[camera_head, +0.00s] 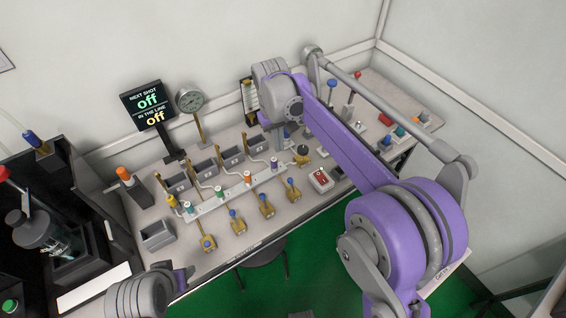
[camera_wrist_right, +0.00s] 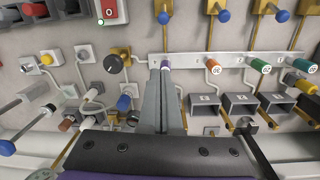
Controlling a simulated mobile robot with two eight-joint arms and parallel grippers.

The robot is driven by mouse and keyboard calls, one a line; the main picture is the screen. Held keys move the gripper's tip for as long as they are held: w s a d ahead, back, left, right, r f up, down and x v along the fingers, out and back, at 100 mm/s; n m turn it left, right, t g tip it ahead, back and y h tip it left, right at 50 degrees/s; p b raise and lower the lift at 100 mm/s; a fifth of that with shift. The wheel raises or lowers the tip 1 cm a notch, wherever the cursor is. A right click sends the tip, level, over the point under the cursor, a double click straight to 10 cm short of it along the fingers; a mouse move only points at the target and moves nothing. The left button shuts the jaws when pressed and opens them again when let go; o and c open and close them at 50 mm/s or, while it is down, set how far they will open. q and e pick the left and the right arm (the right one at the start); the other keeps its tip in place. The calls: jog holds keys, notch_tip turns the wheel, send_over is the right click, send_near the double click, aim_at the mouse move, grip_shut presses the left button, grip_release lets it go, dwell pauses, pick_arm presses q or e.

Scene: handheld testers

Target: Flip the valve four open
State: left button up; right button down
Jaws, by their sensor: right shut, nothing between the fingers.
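Several brass valves with blue-tipped levers stand in a row along the front of the bench. The rightmost in the head view (camera_head: 293,188), in line with the purple-capped fitting (camera_head: 274,163), appears to be valve four; its number is not legible. Its blue lever tip also shows at the top of the right wrist view (camera_wrist_right: 163,18). My right gripper (camera_wrist_right: 166,72) is shut and empty, pointing down with its tips close to the purple cap, behind the valve; contact cannot be told. My left gripper (camera_head: 180,275) is partly visible at the bottom left, its jaws unclear.
A black knob (camera_head: 303,150) and a red switch box (camera_head: 320,179) stand to the right. A display (camera_head: 148,105) reads "off" twice. The space above the front valves looks clear.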

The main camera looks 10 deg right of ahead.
aim_at(291, 186)
jog(key=f, duration=0.9)
jog(key=shift+s+d+f+b, duration=0.1)
jog(key=shift+d+f+b, duration=0.2)
jog(key=shift+b, duration=0.1)
jog(key=shift+s+d+f, duration=0.1)
jog(key=shift+s, duration=0.25)
jog(key=shift+s+d+r, duration=0.15)
jog(key=shift+s+r, duration=0.2)
jog(key=shift+s, duration=0.45)
jog(key=shift+s+d+r, duration=0.1)
jog(key=shift+s+r, duration=0.2)
jog(key=shift+s, duration=0.45)
